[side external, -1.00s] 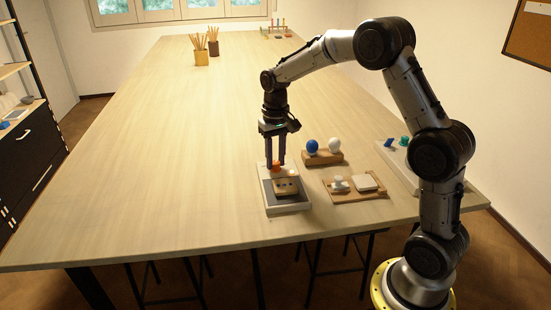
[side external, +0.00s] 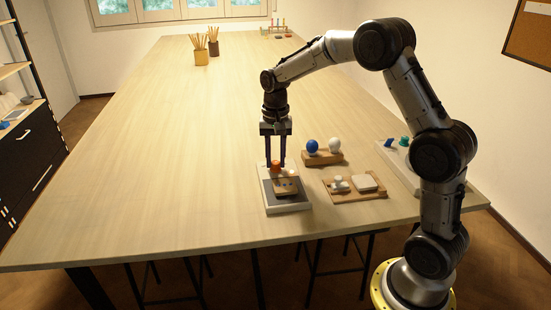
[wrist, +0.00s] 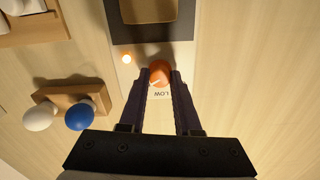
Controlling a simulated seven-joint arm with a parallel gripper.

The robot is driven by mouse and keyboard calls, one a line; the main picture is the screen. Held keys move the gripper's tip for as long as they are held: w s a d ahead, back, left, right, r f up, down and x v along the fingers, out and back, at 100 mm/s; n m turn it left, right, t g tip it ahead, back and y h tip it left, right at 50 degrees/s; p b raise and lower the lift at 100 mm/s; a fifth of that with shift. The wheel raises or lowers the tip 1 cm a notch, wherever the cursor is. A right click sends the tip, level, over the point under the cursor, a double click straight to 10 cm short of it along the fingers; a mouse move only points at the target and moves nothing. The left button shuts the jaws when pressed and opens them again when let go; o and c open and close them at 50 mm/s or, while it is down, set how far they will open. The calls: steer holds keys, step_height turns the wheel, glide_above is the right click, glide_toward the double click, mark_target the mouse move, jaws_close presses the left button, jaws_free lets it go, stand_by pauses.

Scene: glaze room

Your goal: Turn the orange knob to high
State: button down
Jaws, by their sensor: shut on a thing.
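The orange knob (side external: 275,164) stands at the far end of a pale hotplate-like unit (side external: 287,208). My gripper (side external: 276,163) points straight down with one finger on each side of the knob. In the wrist view, the fingers (wrist: 160,76) close on the orange knob (wrist: 159,70). A pale pointer mark shows on the knob's lower-left side. The word LOW is printed on the panel beside it, just below the knob in that view. Other dial words are hidden or too small to read.
A tan block-like item (side external: 286,186) lies on the unit's dark plate. To the right are a wooden stand with blue and white balls (side external: 323,158) and a wooden board (side external: 358,198) with pale pieces. The table's left side is clear.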

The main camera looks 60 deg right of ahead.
mark_target(275, 162)
steer(key=shift+r, duration=0.15)
steer(key=c, duration=0.6)
jaws_free()
step_height(275, 162, up, 14)
steer(key=shift+f, duration=0.15)
